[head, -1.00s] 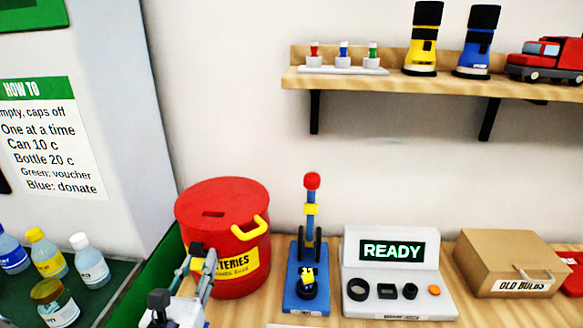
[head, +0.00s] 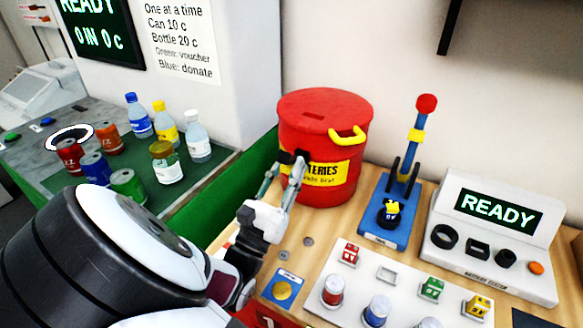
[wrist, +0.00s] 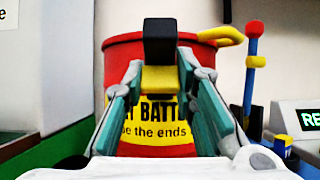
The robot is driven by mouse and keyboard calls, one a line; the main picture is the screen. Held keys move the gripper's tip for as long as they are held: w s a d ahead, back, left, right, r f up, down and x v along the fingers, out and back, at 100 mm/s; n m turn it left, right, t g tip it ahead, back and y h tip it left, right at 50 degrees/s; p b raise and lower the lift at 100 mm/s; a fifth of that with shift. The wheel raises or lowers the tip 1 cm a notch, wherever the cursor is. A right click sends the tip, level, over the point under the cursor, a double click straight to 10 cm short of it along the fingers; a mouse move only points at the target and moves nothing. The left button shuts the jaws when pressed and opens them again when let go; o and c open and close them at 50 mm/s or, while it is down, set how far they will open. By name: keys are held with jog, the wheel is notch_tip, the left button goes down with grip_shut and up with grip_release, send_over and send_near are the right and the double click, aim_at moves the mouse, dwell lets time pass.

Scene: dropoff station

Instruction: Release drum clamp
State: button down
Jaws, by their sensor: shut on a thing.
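The red drum (head: 325,115) with a battery label stands upright on the wooden counter, its lid on and a yellow handle (head: 347,137) at its right rim. It also fills the middle of the wrist view (wrist: 118,48). In the head view my gripper (head: 295,160) is at the drum's left front.
A blue lever stand (head: 383,215) and a READY console (head: 490,235) stand right of the drum. A white panel (head: 390,285) with coloured pieces is in front. Bottles and cans stand on the green-edged counter (head: 225,175) at left. Two coins lie near my gripper.

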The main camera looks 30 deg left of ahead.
jog(key=c, duration=1.3)
grip_release()
jog(key=shift+r, duration=0.1)
notch_tip(320, 180, up, 10)
jog(key=shift+f, duration=0.1)
